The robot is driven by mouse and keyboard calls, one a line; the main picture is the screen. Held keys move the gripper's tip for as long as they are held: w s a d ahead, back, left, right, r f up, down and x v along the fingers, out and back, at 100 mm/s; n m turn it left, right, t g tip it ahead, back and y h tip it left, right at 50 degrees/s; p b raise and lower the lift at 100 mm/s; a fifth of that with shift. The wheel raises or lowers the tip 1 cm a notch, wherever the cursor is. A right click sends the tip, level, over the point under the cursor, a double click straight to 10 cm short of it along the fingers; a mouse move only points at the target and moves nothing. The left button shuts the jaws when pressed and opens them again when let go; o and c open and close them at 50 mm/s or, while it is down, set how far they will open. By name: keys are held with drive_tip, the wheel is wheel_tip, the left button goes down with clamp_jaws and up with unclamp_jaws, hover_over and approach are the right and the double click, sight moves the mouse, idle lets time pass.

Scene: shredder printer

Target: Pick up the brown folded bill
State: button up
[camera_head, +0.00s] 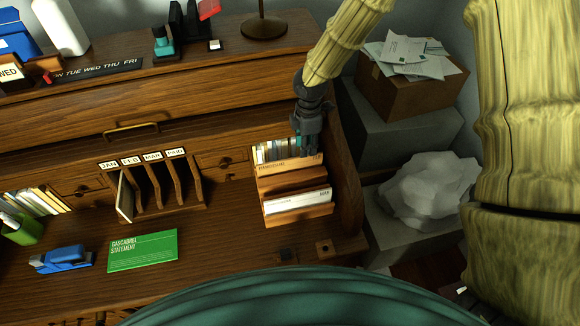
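A brown folded bill (284,166) with dark print along its upper edge stands in the back part of the wooden letter rack (298,218) on the right side of the desk. My gripper (307,150) points down at the right end of this bill, fingertips at or just above its top edge. I cannot tell whether the fingers touch it, or whether they are open or shut. The fingers hide part of the bill's right end.
A white bill (298,201) stands in the rack's front slot, and books (268,152) stand behind the rack. A raised desk side (346,185) is close on the right. A green statement (143,250), blue stapler (62,260) and month sorter (155,185) are left.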

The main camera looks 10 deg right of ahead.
sight(290, 168)
drive_tip(key=shift+s+d+f+p, duration=0.1)
drive_tip(key=shift+d+f+p, duration=0.1)
drive_tip(key=shift+f+p, duration=0.5)
drive_tip(key=shift+d+f+p, duration=0.15)
drive_tip(key=shift+f+p, duration=0.3)
drive_tip(key=shift+f, duration=0.3)
drive_tip(key=shift+f+p, duration=0.3)
drive_tip(key=shift+f, duration=0.85)
drive_tip(key=shift+c, duration=0.5)
clamp_jaws()
